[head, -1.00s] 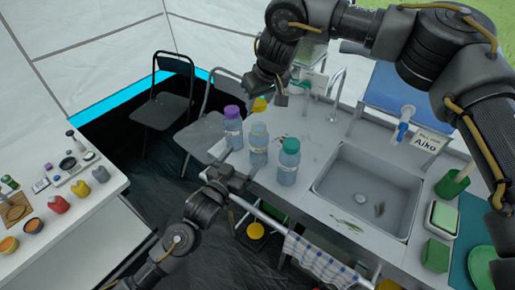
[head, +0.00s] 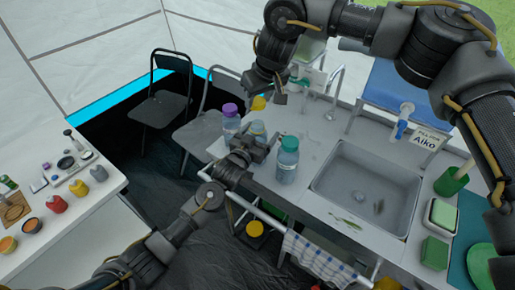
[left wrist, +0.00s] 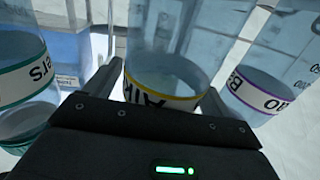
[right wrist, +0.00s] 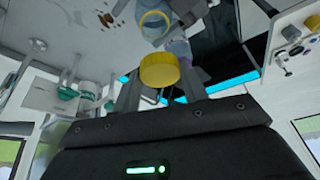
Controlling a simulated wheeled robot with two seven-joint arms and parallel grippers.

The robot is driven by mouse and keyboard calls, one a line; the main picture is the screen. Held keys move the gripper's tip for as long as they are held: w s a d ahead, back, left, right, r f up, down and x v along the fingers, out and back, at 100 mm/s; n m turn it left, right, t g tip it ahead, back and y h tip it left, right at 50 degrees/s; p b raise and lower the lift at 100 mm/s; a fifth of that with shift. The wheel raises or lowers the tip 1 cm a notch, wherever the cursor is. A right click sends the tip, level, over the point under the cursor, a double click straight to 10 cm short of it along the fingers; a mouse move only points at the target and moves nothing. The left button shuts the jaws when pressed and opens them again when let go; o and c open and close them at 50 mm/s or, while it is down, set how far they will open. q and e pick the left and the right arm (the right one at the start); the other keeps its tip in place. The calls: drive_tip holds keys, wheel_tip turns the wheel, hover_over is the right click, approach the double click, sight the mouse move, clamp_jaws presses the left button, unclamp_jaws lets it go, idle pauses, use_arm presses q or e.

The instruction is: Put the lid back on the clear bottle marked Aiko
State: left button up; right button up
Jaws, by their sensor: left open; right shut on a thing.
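The clear bottle marked Aiko (head: 258,128) stands upright and lidless on the counter between two other bottles. In the left wrist view its yellow-edged label (left wrist: 160,95) shows part of the name, between the fingers. My left gripper (head: 258,146) is open, with a finger on each side of this bottle; I cannot tell whether they touch it. My right gripper (head: 272,92) is shut on the yellow lid (right wrist: 160,70), above and behind the bottles. The right wrist view shows the bottle's open yellow-ringed mouth (right wrist: 153,24) beyond the lid, apart from it.
A purple-lidded bottle (head: 231,120) stands close on the left and a teal-lidded bottle (head: 287,160) close on the right. The sink (head: 365,190) is further right. A card reading Aiko (head: 428,138) hangs by the tap of a blue container (head: 390,95).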

use_arm(q)
drive_tip(key=shift+d, duration=0.1)
drive_tip(key=shift+c, duration=0.4)
drive_tip(key=c, duration=1.4)
drive_tip(key=shift+o, duration=0.2)
use_arm(e)
drive_tip(key=shift+f, duration=2.5)
drive_tip(key=shift+f, duration=0.15)
drive_tip(key=shift+f, duration=0.75)
drive_tip(key=shift+f, duration=0.55)
use_arm(q)
clamp_jaws()
use_arm(e)
drive_tip(key=m, duration=0.2)
drive_tip(key=m+h, duration=0.1)
drive_tip(key=m, duration=0.1)
drive_tip(key=m+h, duration=0.1)
drive_tip(key=m, duration=0.1)
drive_tip(key=shift+s+a+t, duration=0.15)
drive_tip(key=shift+a+t, duration=0.15)
drive_tip(key=shift+t, duration=0.1)
